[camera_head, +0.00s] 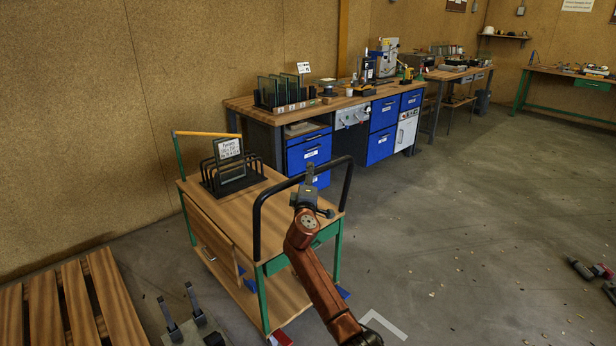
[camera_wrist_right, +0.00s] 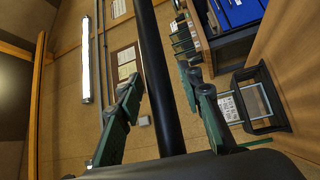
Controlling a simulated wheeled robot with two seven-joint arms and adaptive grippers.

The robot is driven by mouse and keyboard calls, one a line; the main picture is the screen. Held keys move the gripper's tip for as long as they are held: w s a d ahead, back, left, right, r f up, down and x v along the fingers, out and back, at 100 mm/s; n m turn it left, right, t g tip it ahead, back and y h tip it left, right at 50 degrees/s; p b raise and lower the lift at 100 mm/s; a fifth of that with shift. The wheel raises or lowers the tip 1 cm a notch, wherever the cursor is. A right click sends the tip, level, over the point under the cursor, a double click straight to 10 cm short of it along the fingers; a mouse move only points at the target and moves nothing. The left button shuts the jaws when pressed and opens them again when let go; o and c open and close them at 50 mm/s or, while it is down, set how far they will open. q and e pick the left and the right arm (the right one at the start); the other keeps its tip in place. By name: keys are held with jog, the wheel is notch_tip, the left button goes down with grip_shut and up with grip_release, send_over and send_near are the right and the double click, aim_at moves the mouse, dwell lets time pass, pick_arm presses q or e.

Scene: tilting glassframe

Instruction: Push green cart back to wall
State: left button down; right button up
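The green cart (camera_head: 215,213) has a wooden top, green legs and a lower shelf. It stands a little out from the back wall (camera_head: 75,110). Its black handle (camera_head: 257,232) rises at the near right end, and a yellow-topped bar (camera_head: 208,134) is at the far left end. My right gripper (camera_head: 311,178) is at the crossbar of the black handle. In the right wrist view the black bar (camera_wrist_right: 158,70) runs between the two fingers of that gripper (camera_wrist_right: 163,92), with gaps on both sides. My left gripper (camera_head: 175,292) is open and empty at the lower left, away from the cart.
A black rack (camera_head: 262,172) with a labelled glass frame (camera_head: 229,160) stands on the cart. A workbench with blue drawers (camera_head: 309,153) stands along the wall behind it. A wooden pallet (camera_head: 72,300) lies at the lower left. The floor on the right is mostly clear.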

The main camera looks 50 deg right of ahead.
jog(key=shift+a, duration=0.2)
jog(key=shift+s+a+f, duration=0.1)
jog(key=shift+a, duration=0.1)
jog(key=v, duration=1.1)
jog(key=shift+s+a, duration=0.1)
jog(key=shift+s, duration=0.05)
